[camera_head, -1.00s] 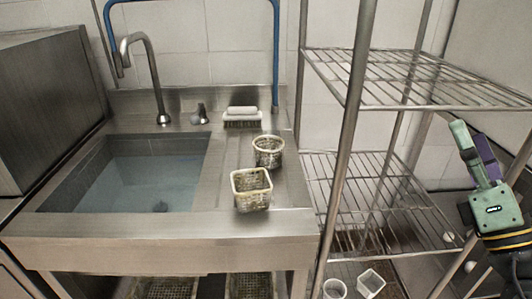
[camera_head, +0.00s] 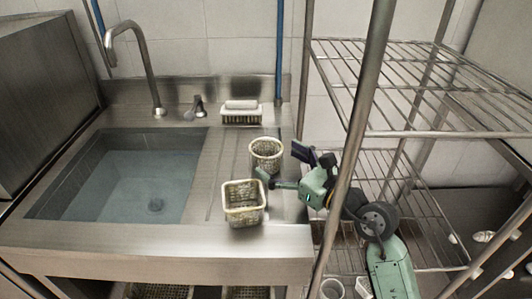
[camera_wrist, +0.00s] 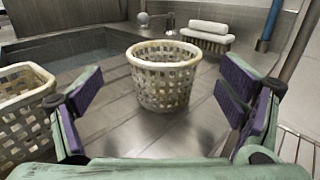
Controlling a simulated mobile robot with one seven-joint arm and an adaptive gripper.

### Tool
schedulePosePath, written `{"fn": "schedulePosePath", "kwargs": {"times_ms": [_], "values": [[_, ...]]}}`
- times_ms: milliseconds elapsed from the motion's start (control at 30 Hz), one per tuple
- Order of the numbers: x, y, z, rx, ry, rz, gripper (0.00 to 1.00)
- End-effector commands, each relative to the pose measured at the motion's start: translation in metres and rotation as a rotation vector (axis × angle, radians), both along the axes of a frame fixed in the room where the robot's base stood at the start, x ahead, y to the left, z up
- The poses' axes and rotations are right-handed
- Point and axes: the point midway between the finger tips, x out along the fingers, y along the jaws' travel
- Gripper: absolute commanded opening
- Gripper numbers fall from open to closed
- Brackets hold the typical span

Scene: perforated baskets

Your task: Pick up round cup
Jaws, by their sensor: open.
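The round cup (camera_head: 266,154) is a cream perforated basket with a round rim. It stands upright on the steel drainboard, behind a square perforated basket (camera_head: 244,203). My gripper (camera_head: 284,164) is open and empty, low over the right side of the drainboard and right of the baskets. In the wrist view the round cup (camera_wrist: 163,76) is straight ahead, beyond and between the spread fingers of my gripper (camera_wrist: 160,98), apart from them. The square basket (camera_wrist: 22,112) is at the left there, close beside the left finger.
A brush (camera_head: 241,112) lies behind the round cup. The sink basin (camera_head: 130,180) is to the left. A wire rack (camera_head: 385,190) with metal posts stands to the right, one post close to my arm. Bare drainboard lies in front of the round cup.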

Motion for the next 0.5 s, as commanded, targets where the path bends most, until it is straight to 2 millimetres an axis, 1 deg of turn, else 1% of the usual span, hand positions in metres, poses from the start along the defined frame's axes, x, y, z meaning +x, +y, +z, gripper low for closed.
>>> {"fn": "schedulePosePath", "kwargs": {"times_ms": [200, 300, 400, 500], "values": [[0.02, 0.017, 0.011, 0.004, 0.003, 0.003, 0.89], [0.03, 0.026, 0.009, 0.004, 0.002, 0.004, 0.89], [0.037, 0.032, 0.007, 0.002, 0.001, 0.0, 0.89], [0.039, 0.034, 0.005, 0.002, 0.001, 0.0, 0.89]]}}
